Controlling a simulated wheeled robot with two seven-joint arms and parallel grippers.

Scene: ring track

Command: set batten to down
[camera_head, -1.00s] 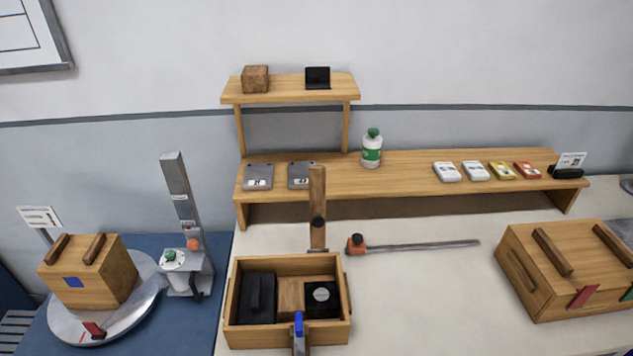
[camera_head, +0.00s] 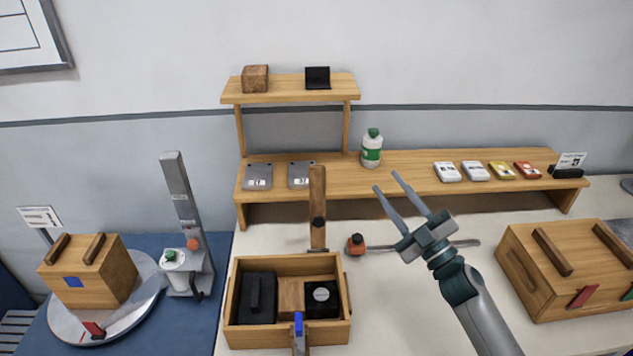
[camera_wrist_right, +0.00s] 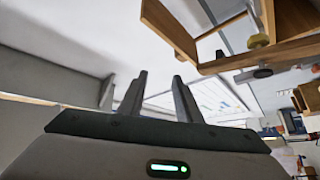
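The batten looks to be the wooden strip (camera_head: 318,190) that stands upright behind the open wooden box, with a dark round knob (camera_head: 318,222) on its lower part. My right gripper (camera_head: 386,180) is to the right of the strip, apart from it in the picture, with its fingers pointing up and left. Its two fingers are spread and nothing is between them; the fingers also show apart in the right wrist view (camera_wrist_right: 160,98). My left gripper is in neither view.
The open wooden box (camera_head: 240,335) holds dark items. A shelf (camera_head: 405,182) with a green-capped bottle (camera_head: 372,148) runs behind. A closed wooden box (camera_head: 540,285) stands at right.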

